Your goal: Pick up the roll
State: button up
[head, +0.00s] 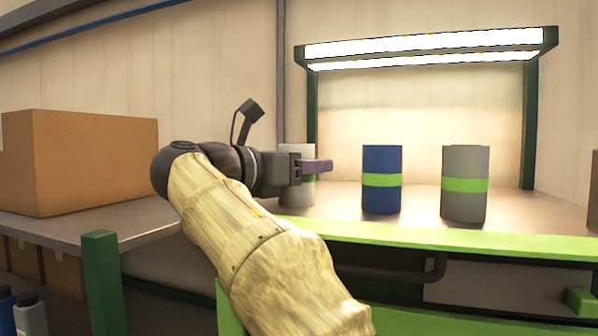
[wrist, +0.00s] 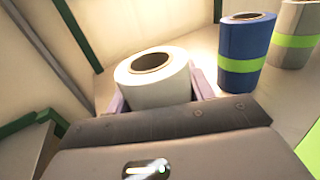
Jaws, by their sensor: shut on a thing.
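A white roll (wrist: 162,87) stands between the two purple fingers of my gripper (wrist: 160,98) in the wrist view, its round core hole facing up. My gripper is shut on it. In the head view my gripper (head: 318,167) reaches across the white roll (head: 301,191), which is partly hidden behind the fingers. The roll looks upright at the left end of the lit table; whether it touches the table is hard to tell.
A blue roll (head: 381,192) and a grey roll (head: 463,200), each with a green band, stand right of the white one on the lit table (head: 420,222). A cardboard box (head: 95,165) sits on the left table. A lamp (head: 430,45) hangs above.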

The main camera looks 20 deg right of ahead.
jog(key=shift+r, duration=0.15)
jog(key=shift+r, duration=1.6)
jog(key=b+v, duration=0.1)
jog(key=v, duration=1.6)
jog(key=shift+r, duration=0.15)
jog(key=shift+s+a, duration=0.3)
jog(key=shift+a, duration=0.1)
